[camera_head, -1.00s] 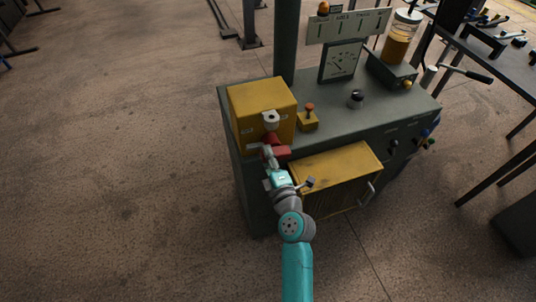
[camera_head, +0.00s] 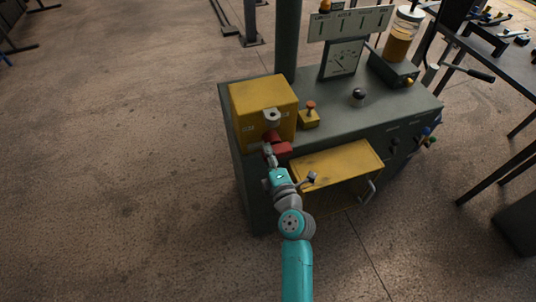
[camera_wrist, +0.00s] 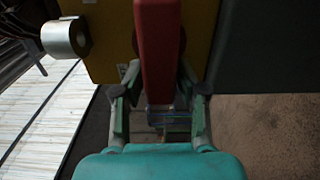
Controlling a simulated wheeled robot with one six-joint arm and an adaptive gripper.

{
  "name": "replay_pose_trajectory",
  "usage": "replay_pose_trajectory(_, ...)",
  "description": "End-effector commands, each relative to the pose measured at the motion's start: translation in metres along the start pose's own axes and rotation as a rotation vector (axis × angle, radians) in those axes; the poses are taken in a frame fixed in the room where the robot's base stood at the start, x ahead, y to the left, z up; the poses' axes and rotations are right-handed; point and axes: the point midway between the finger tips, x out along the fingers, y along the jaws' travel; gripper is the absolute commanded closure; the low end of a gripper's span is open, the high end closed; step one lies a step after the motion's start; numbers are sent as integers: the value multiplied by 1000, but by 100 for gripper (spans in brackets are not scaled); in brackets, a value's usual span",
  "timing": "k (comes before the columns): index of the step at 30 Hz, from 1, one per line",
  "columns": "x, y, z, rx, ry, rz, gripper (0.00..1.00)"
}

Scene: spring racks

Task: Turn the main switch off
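The main switch appears to be the red lever (camera_head: 282,150) on the front of a yellow box (camera_head: 262,98) at the left end of the grey-green machine. In the wrist view the red lever (camera_wrist: 158,45) stands upright in the middle, before the yellow face. My gripper (camera_head: 268,152) is at the lever in the head view. In the wrist view my gripper's fingers (camera_wrist: 160,85) are on either side of the lever's lower part and look open, with narrow gaps. Contact at the fingertips is hard to make out.
A grey cylinder (camera_wrist: 65,38) sticks out left of the lever. A yellow panel with a handle (camera_head: 338,160) juts out right of my arm. A small yellow box with an orange knob (camera_head: 309,115) and a dark knob (camera_head: 358,95) stand on the machine top.

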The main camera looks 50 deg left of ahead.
Motion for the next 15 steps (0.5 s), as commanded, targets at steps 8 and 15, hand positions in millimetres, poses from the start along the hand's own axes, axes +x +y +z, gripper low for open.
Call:
replay_pose_trajectory(8,0,0,1,1,-3,1,46)
replay_pose_trajectory(15,-4,0,1,2,-2,0,46)
